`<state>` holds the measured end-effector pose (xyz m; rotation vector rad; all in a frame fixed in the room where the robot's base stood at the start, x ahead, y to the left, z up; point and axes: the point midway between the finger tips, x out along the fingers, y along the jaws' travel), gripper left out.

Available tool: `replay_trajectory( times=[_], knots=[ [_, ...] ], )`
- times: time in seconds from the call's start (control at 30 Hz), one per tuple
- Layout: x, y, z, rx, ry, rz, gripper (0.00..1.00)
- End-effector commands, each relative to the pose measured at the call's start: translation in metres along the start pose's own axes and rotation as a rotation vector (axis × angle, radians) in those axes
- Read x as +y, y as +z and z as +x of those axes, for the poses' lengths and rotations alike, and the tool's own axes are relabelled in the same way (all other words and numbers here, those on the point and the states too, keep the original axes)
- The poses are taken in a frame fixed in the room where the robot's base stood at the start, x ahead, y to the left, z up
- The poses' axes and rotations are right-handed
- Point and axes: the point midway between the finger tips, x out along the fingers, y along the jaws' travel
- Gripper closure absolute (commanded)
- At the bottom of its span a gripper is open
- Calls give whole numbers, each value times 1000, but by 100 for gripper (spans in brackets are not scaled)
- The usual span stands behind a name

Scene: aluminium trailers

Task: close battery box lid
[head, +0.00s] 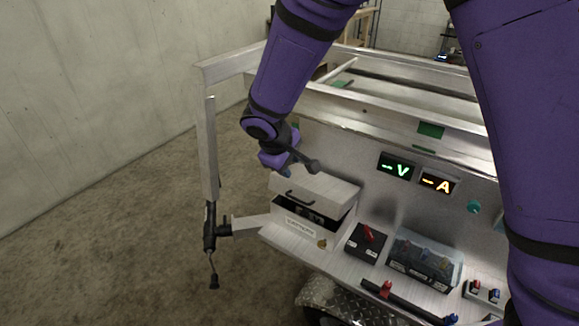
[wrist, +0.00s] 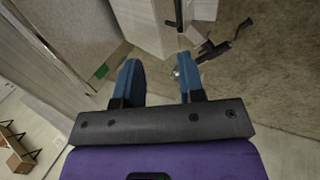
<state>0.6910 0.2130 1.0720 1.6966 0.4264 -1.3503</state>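The battery box (head: 300,228) is a pale metal box at the left end of the trailer's shelf, with a label on its front. Its lid (head: 325,190) has a dark handle (head: 300,197) and stands partly raised, with a dark gap between lid and box. My gripper (head: 287,172) is just above and behind the lid's left end. In the wrist view my gripper (wrist: 160,62) has its two blue fingers apart, with nothing between them. A pale box-like surface, probably the lid (wrist: 150,20), is beyond the fingertips. I cannot tell whether the gripper touches the lid.
A black battery (head: 366,242) and a larger clear-covered unit (head: 422,262) stand right of the box. Green and orange displays (head: 396,167) are on the panel behind. The trailer's jack (head: 210,230) and upright post (head: 209,150) stand left. The floor at left is clear.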

Motion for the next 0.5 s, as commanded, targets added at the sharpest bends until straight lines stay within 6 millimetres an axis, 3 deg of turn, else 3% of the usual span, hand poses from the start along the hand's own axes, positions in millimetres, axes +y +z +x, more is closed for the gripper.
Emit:
replay_trajectory(
  times=[0.17,0.3,0.5],
  knots=[
    [0,0,0,0,0,0,66],
    [1,0,1,-1,-7,47,98],
    [4,3,2,-20,-60,411,100]
  ],
)
